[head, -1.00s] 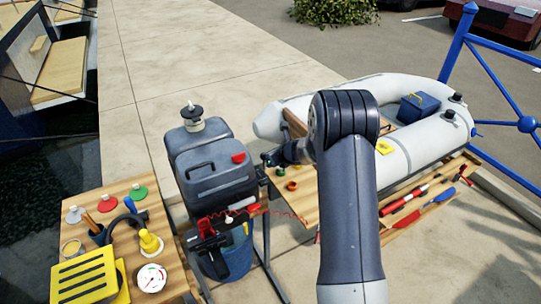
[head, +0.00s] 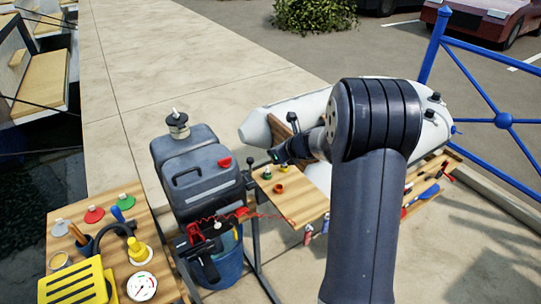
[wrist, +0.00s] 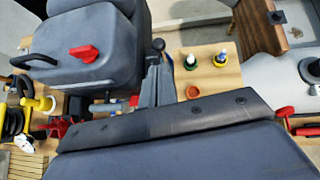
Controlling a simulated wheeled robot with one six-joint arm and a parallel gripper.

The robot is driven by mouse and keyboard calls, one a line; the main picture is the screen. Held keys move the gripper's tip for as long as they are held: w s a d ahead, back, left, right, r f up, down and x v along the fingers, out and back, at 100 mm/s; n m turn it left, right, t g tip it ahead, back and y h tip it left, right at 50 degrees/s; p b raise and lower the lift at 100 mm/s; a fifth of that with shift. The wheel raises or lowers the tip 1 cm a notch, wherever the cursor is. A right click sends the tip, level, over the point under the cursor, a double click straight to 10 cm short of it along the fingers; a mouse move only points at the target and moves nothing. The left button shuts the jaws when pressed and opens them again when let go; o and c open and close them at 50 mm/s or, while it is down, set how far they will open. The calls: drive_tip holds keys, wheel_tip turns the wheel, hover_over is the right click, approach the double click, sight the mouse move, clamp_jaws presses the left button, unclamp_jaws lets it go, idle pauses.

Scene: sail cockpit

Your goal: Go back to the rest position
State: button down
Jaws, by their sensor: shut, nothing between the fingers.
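My gripper (head: 277,156) is raised in the head view, left of my large dark arm joint, and points left. It is shut and empty. It hangs above the far edge of a small wooden table and touches nothing that I can make out. My forearm and upper arm hide part of the scene behind them. In the wrist view, a large dark grey part of my own arm fills the bottom.
The small wooden table (head: 300,205) bears small bottles and an orange cup (head: 279,188). A grey jerrycan-like tank (head: 205,185) stands left of it. A grey inflatable boat (head: 262,125) lies behind my arm. A wooden bench (head: 112,250) holds tools at left. Open paving (head: 190,60) lies beyond.

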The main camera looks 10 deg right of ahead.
idle(0.4)
approach(252, 160)
wheel_tip(252, 160, down, 3)
drive_tip(key=w, duration=0.1)
drive_tip(key=w+a, duration=0.1)
drive_tip(key=w+a+f, duration=0.1)
drive_tip(key=w, duration=0.1)
drive_tip(key=shift+f, duration=0.1)
drive_tip(key=shift+w+a, duration=0.15)
drive_tip(key=shift+w, duration=0.3)
drive_tip(key=shift+s, duration=0.1)
